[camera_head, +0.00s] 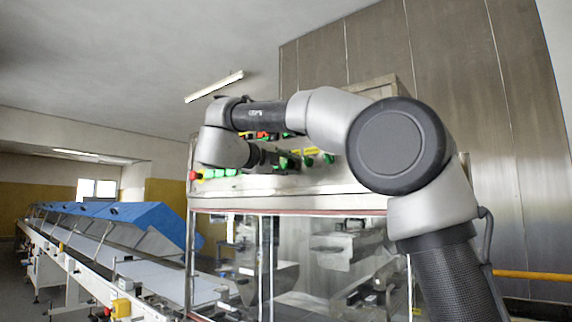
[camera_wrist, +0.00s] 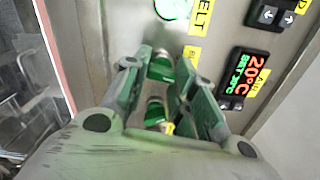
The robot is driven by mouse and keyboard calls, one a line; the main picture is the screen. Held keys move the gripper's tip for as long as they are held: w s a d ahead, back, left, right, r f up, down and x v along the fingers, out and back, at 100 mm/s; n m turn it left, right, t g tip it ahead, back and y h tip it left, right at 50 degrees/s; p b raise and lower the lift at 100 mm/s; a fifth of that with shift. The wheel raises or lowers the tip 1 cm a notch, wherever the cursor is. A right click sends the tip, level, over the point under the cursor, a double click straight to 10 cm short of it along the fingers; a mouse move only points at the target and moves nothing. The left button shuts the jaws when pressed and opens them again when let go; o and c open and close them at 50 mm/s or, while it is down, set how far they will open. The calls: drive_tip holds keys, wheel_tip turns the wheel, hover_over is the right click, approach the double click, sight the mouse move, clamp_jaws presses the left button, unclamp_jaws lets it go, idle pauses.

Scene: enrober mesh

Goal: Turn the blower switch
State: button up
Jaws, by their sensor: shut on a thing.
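The blower switch (camera_wrist: 160,69) is a green knob on the metal control panel (camera_wrist: 228,18), beside a yellow label partly hidden by a finger; only its first letter, B, shows. My gripper (camera_wrist: 165,66) has its two fingers on either side of this knob and is shut on it. The knob's exact angle is hard to tell. A second green, metal-ringed knob (camera_wrist: 155,110) shows nearer, between the fingers. In the head view my gripper (camera_head: 277,159) reaches the panel, and its fingertips are small and partly hidden among green controls.
A large green switch (camera_wrist: 173,6) labelled BELT is above, and a lit temperature display (camera_wrist: 245,75) is to the right. In the head view a red button (camera_head: 194,175) sits at the panel's left end. Glass doors (camera_head: 330,255) lie below; a conveyor (camera_head: 100,255) runs left.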

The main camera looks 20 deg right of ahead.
drive_tip(key=shift+f+m, duration=0.15)
drive_tip(key=shift+m, duration=1.75)
drive_tip(key=o, duration=1)
drive_tip(key=v, duration=1.2)
